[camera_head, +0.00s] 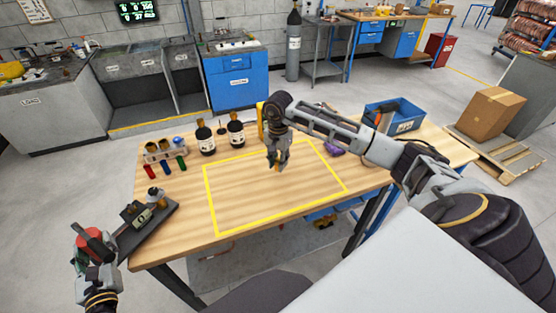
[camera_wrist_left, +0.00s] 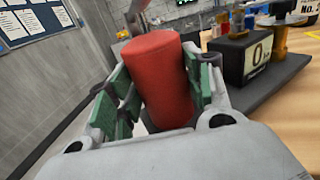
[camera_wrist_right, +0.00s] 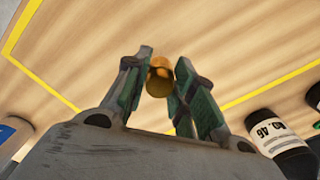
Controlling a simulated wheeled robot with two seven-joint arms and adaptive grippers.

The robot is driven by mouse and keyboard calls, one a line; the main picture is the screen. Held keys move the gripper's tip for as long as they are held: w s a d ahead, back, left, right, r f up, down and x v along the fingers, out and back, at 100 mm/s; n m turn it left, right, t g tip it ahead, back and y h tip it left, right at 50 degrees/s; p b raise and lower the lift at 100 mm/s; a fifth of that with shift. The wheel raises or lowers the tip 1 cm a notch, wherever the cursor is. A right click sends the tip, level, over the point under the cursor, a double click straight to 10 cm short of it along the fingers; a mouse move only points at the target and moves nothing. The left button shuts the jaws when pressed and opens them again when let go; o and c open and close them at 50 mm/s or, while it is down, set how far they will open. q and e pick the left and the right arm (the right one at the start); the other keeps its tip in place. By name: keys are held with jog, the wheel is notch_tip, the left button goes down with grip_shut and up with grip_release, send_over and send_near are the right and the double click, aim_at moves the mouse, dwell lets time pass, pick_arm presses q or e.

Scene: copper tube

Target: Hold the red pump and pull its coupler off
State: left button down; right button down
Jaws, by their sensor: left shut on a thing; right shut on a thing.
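The red pump (camera_wrist_left: 160,75) is a red cylinder, held between the green pads of my left gripper (camera_head: 92,250) just off the table's left end. In the head view only a little of its red body (camera_head: 96,239) shows. My right gripper (camera_head: 277,165) is shut on a small brass-coloured piece, apparently the coupler (camera_wrist_right: 160,78), above the yellow-outlined area of the table. In the right wrist view it sits between the fingertips. The pump and the brass piece are well apart.
A dark stand with a gauge box (camera_wrist_left: 256,58) is at the table's left edge, close to my left gripper. A blue bin (camera_head: 405,122) is at right. The yellow-outlined area looks clear.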

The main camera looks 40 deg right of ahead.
aim_at(278, 160)
jog(key=shift+f, duration=1.85)
jog(key=shift+f, duration=0.1)
jog(key=c, duration=1.2)
grip_release()
jog(key=shift+r, duration=6.1)
